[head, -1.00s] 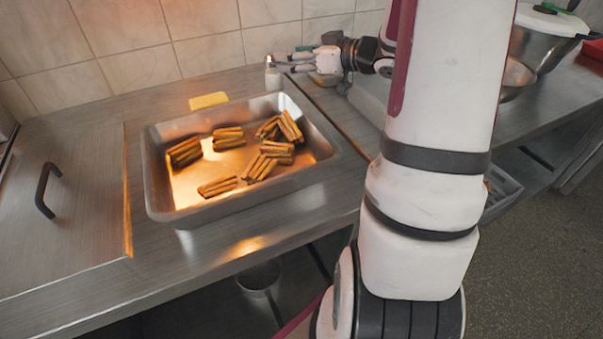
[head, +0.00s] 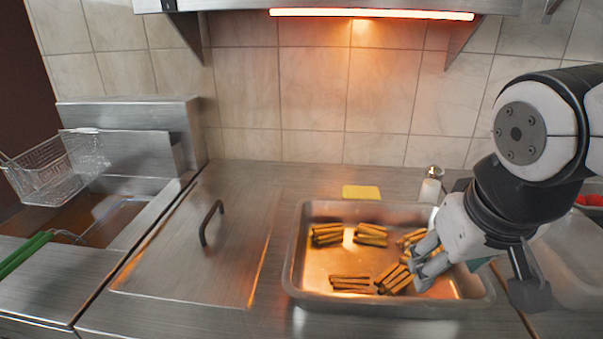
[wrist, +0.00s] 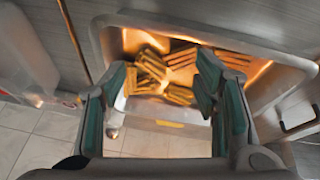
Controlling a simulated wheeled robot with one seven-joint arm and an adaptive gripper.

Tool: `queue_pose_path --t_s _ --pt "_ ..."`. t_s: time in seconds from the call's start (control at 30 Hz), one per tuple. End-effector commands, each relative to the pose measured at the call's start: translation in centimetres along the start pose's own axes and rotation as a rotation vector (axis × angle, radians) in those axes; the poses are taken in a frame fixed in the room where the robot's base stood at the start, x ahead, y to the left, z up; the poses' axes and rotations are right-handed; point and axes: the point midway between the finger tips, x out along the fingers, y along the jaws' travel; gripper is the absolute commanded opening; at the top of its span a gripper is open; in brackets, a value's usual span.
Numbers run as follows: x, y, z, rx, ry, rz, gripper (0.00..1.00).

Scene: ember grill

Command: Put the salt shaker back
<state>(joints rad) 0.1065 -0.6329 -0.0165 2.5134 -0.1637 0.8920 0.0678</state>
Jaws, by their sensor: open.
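The salt shaker (head: 430,188), a small clear and white body with a metal cap, stands upright on the counter behind the tray's back right corner. A flat yellow rectangle (head: 361,192) lies on the counter to its left, apart from it. My gripper (head: 424,265) is over the right part of the tray, in front of the shaker and apart from it. In the wrist view my gripper (wrist: 162,98) has its fingers spread with nothing held between them.
A steel tray (head: 318,299) with several bundles of brown sticks (head: 350,283) fills the counter under a heat lamp (head: 372,14). A handled steel lid (head: 180,255) lies left of it. A fryer basket (head: 55,167) is far left. The counter behind the lid is clear.

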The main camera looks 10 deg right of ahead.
Motion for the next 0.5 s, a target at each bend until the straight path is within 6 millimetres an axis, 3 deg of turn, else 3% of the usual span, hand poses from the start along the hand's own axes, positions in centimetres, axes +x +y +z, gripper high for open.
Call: queue_pose_path --t_s 0.1,0.2,0.3,0.5 --pt "-1.4 -3.0 5.0 -0.051 -0.111 -0.091 0.55" --pt "-2.2 -4.3 7.5 -0.08 -0.173 -0.139 0.55" --pt "-2.5 -4.8 8.6 -0.094 -0.2 -0.16 0.55" --pt "-2.6 -4.8 8.8 -0.094 -0.207 -0.162 0.55"
